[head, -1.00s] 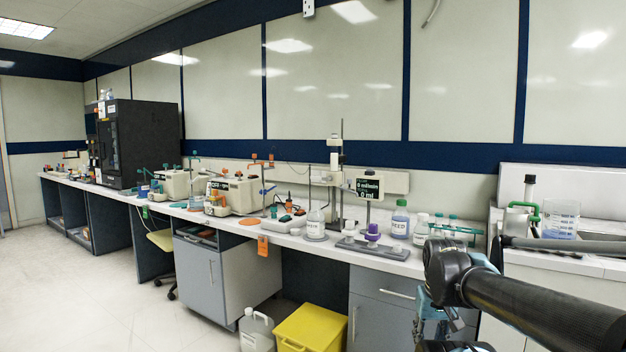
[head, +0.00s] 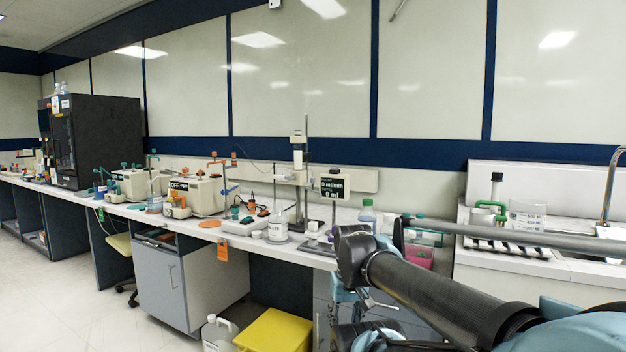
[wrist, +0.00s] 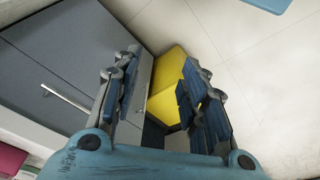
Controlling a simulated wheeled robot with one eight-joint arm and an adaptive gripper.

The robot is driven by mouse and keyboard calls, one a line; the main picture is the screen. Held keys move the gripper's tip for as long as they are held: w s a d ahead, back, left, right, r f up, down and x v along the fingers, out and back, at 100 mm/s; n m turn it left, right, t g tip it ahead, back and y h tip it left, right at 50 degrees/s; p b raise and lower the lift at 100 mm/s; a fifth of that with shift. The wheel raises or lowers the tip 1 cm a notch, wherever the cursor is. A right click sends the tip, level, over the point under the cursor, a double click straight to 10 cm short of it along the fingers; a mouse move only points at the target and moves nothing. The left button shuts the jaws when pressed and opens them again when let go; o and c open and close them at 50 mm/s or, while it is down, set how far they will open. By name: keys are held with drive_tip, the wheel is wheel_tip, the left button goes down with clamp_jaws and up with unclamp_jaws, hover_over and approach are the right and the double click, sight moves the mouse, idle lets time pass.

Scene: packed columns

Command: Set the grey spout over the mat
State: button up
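I cannot pick out a grey spout with certainty. A tall stand (head: 301,180) with a white body and a display reading 0 ml/min stands on the bench. My gripper (wrist: 160,88) is open and empty in the wrist view, pointing down past the bench front toward the floor. In the head view its fingers are partly hidden below my arm, right of the stand and apart from it.
A yellow bin (head: 280,331) and a white jug (head: 218,336) stand on the floor by the grey cabinet (head: 188,290). Pumps (head: 197,192) and a dark cabinet (head: 95,143) stand farther left. A pink container (head: 419,257) and a sink area lie right, partly behind my arm.

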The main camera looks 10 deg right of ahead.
drive_tip(key=w+r+n+g, duration=0.1)
drive_tip(key=w+r, duration=4.1)
drive_tip(key=r, duration=0.3)
drive_tip(key=shift+w+r+g, duration=0.6)
drive_tip(key=shift+w+r, duration=0.15)
drive_tip(key=shift+w, duration=6.5)
drive_tip(key=f, duration=1.7)
drive_tip(key=shift+a, duration=0.25)
